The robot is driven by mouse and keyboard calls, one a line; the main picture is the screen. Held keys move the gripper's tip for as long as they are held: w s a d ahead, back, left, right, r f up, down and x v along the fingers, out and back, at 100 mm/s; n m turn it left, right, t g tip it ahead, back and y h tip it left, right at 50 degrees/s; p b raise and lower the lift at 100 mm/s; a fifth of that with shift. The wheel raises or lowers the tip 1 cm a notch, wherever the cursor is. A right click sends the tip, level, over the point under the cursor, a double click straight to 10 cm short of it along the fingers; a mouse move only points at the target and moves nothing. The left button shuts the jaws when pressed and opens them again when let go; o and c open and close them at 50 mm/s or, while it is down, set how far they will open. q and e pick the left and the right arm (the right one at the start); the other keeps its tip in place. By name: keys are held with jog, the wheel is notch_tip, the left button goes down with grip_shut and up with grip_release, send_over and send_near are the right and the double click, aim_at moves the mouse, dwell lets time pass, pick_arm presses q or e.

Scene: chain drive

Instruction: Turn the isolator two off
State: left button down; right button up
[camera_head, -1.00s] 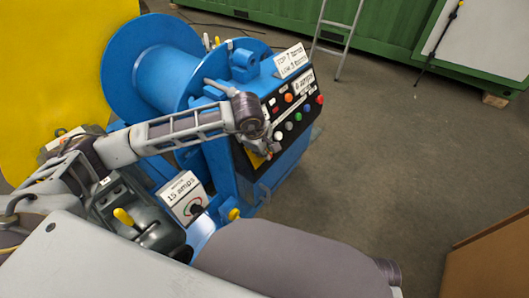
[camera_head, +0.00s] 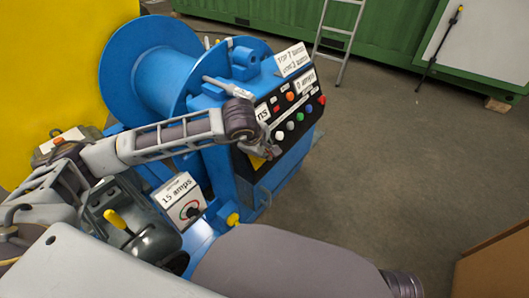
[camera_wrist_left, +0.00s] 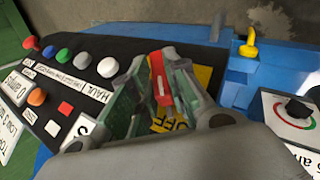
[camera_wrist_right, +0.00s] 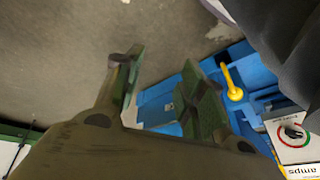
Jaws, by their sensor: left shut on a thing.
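A red switch handle (camera_wrist_left: 158,78) stands on a yellow plate (camera_wrist_left: 202,76) lettered "OFF", on the black control panel of the blue winch. I take it to be the isolator; no number on it is readable. My left gripper (camera_wrist_left: 158,92) is shut on the handle, one finger on each side of it. In the head view my left gripper (camera_head: 268,150) is at the panel's lower left end and hides the handle, with a bit of the yellow plate showing. My right gripper (camera_wrist_right: 160,78) is open and empty, over the floor and the winch's blue base.
Coloured push buttons (camera_head: 289,125) line the panel beside the left gripper. A yellow lever (camera_wrist_right: 232,84) and a "15 amps" dial box (camera_head: 180,196) stand close by. A brown box (camera_head: 495,265) is at the lower right. The floor (camera_head: 400,150) to the right is clear.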

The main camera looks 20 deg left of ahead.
pick_arm(q)
jog(key=n+t+b, duration=0.1)
jog(key=t+b, duration=0.1)
jog(key=b, duration=0.4)
jog(key=shift+s+f, duration=0.15)
jog(key=shift+f, duration=0.05)
jog(key=shift+b, duration=0.4)
pick_arm(e)
jog(key=w+a+f+m+t+y, duration=0.1)
jog(key=a+f+t+y, duration=0.1)
jog(key=f, duration=1.1)
jog(key=shift+w+a+f+t, duration=0.15)
jog(key=shift+a+f+t, duration=0.15)
jog(key=shift+a, duration=0.35)
pick_arm(q)
jog(key=shift+t, duration=0.3)
jog(key=c, duration=1.4)
grip_release()
jog(key=shift+s+r, duration=0.1)
jog(key=shift+r, duration=0.05)
jog(key=v, duration=0.7)
jog(key=shift+s+r, duration=0.1)
jog(key=shift+r, duration=0.05)
